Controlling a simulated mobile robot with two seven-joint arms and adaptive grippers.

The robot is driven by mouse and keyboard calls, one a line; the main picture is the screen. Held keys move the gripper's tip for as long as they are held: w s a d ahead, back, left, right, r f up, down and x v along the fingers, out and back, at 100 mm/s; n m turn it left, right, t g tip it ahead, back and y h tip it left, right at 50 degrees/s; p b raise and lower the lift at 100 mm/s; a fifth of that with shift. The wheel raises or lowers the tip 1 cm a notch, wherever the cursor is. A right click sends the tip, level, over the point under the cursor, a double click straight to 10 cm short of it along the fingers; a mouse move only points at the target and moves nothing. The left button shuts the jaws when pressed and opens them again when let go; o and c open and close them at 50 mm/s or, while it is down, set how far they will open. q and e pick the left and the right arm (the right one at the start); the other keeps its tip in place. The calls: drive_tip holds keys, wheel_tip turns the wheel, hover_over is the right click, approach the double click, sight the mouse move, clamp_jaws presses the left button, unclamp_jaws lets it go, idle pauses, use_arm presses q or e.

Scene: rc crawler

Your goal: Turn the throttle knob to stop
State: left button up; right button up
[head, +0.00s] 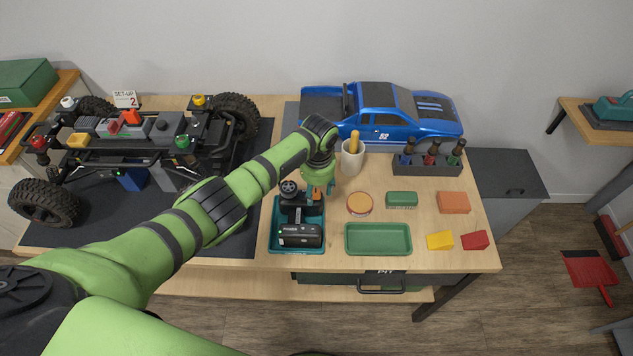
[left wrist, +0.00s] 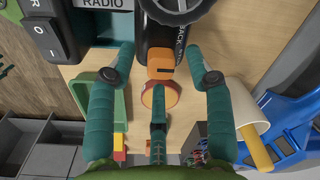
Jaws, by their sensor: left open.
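The radio controller (head: 296,204) is black with a small steering wheel (head: 288,187) and stands in a teal tray (head: 272,243). In the left wrist view, an orange block-like part (left wrist: 160,65), perhaps the throttle knob, sits on the black controller body below the wheel (left wrist: 178,8). My left gripper (head: 322,184) is over the controller's right side. In the left wrist view my left gripper (left wrist: 161,58) is open, its green fingers on either side of the orange part, with no clear contact. The knob's marking is too small to read. My right gripper is not in view.
A white cup (head: 353,158) with a yellow handle stands close behind the gripper. A round tin (head: 359,203), green brush (head: 401,199) and green tray (head: 378,239) lie to the right. The crawler chassis (head: 130,135) is left; the blue body (head: 385,112) is behind.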

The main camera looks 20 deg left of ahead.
sight(318, 194)
use_arm(q)
wheel_tip(318, 194, up, 12)
drive_tip(key=shift+s+d, duration=0.2)
drive_tip(key=shift+f, duration=0.15)
idle(0.5)
